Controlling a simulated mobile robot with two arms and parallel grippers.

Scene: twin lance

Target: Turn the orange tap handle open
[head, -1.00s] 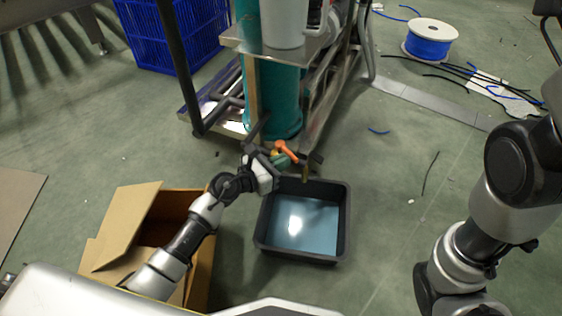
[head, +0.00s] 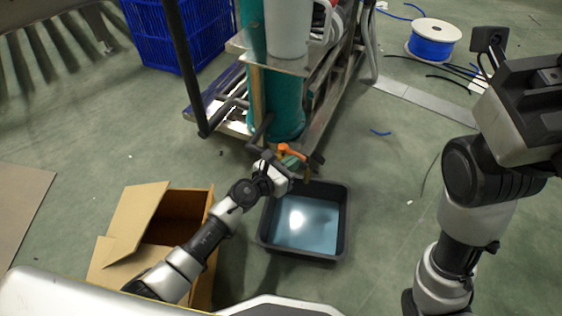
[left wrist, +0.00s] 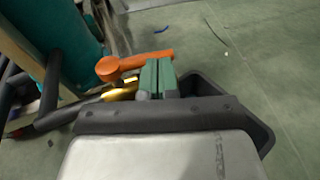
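The orange tap handle (head: 291,151) shows in the head view at the foot of the teal cylinder, above the dark tray. In the left wrist view the handle (left wrist: 135,64) lies nearly level, its round hub to the left over the brass tap body (left wrist: 122,90). My left gripper (head: 288,164) is right at the handle. Its green fingers (left wrist: 157,77) stand side by side with almost no gap, shut with nothing seen between them. The handle's right end is by their tips; I cannot tell whether they touch. My right arm is raised at the right; its fingertips are unclear.
A dark tray (head: 343,222) with a shiny, liquid-like surface stands below the tap. An open cardboard box (head: 134,215) is left of it. The teal cylinder (head: 284,105) stands on a metal cart. A blue crate (head: 172,38) and cable spool (head: 433,43) are farther back.

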